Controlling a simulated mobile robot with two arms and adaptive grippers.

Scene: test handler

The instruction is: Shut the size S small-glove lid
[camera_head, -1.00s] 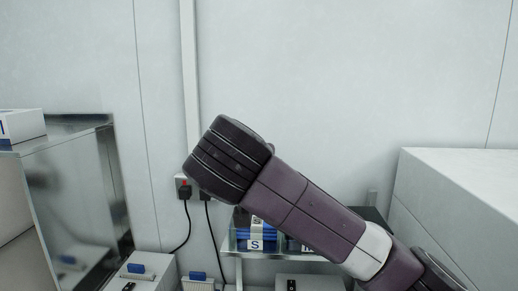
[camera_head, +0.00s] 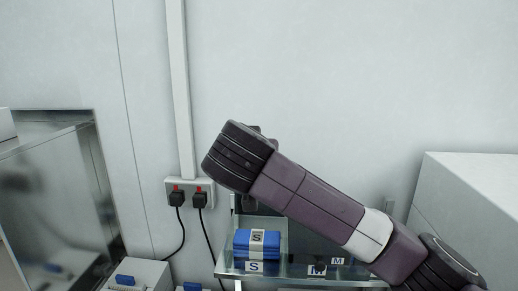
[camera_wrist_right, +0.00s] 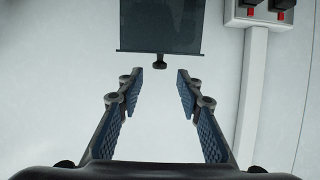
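A dark see-through lid (camera_wrist_right: 160,25) with a small dark knob (camera_wrist_right: 160,66) stands raised in the right wrist view. My right gripper (camera_wrist_right: 160,78) is open and empty, with the knob ahead between its fingertips and apart from them. In the head view, a blue glove stack (camera_head: 257,243) with an S band sits in the clear shelf box, above a front S label (camera_head: 254,267). A dark upright panel (camera_head: 239,205) behind it looks like the same lid, partly hidden by my right arm. My right gripper is hidden in the head view, and my left gripper is out of view.
An M-labelled compartment (camera_head: 317,270) lies right of the S one, partly under my arm. A wall socket (camera_head: 188,191) with two plugs and hanging cables is left of the shelf. A white cabinet (camera_head: 470,215) stands right, a steel box (camera_head: 60,220) left.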

